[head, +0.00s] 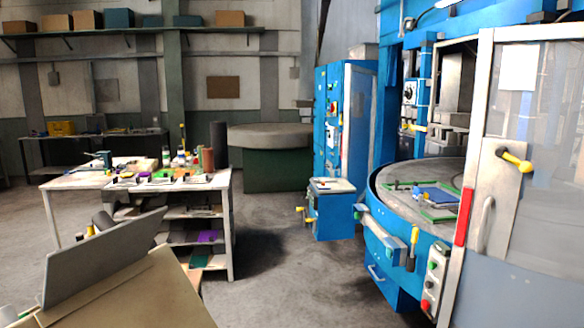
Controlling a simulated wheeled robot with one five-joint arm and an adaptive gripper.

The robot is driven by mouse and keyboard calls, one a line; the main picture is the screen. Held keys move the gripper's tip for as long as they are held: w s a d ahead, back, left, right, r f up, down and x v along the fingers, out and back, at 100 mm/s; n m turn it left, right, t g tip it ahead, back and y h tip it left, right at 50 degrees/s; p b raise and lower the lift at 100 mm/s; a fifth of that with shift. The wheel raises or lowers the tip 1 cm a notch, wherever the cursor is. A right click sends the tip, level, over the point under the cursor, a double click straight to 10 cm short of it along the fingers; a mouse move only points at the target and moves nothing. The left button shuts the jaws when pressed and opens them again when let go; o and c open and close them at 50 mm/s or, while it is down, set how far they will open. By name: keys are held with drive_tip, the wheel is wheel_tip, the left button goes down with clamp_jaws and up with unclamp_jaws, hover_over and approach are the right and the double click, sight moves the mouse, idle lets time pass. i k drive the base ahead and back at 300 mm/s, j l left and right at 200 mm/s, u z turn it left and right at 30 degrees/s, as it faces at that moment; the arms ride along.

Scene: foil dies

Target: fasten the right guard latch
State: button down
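The right guard door (545,115) of the blue machine stands at the right of the head view, a pale metal frame with a clear pane. A latch with a yellow handle (514,160) sits on a pale plate on this door, its handle tilted down to the right. A pale grab handle (485,225) is below it, near a red strip (464,217) on the door's edge. I cannot tell from here whether the latch is engaged. My gripper is not in view.
A round machine table (420,172) holds a blue and green die. A button box (435,280) hangs at its front. A small blue cabinet (333,210) stands left of the machine. A cluttered workbench (75,180) and a cardboard box (130,295) are at left. The middle floor is clear.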

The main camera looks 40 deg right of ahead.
sight(524, 167)
drive_tip(key=l+z, duration=0.1)
drive_tip(key=z, duration=2.45)
